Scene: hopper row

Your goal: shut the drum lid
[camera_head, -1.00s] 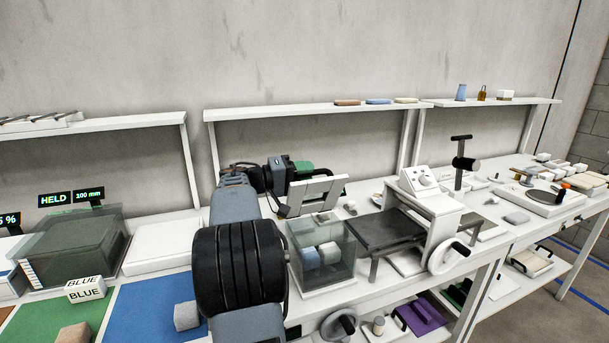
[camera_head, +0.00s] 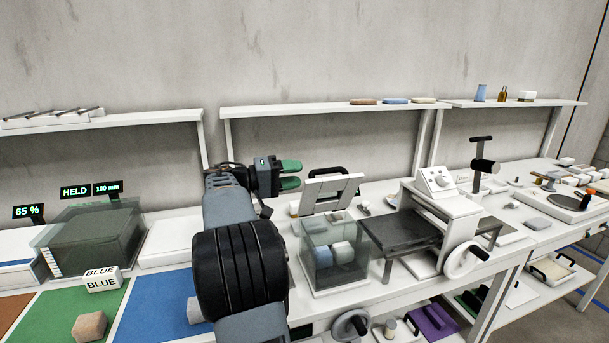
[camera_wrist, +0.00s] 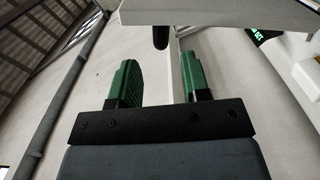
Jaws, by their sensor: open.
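A white framed panel (camera_head: 346,186) with a black handle (camera_head: 327,171) at its top leans upright behind the clear bin in the head view. It may be the raised drum lid; I cannot tell for sure, and no drum body shows clearly under it. My gripper (camera_head: 290,174) is just left of the panel, near handle height, its green fingers apart and nothing between them. In the wrist view my gripper (camera_wrist: 158,82) is also open and empty. A white panel edge (camera_wrist: 225,12) and a rounded dark end (camera_wrist: 160,36) lie beyond the fingertips there.
A clear bin (camera_head: 311,279) holding pale cylinders stands in front of the panel. A white machine (camera_head: 437,205) with a dark plate and handwheel is to the right. A grey-green clear box (camera_head: 88,243) stands left. A shelf (camera_head: 300,109) runs above the bench.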

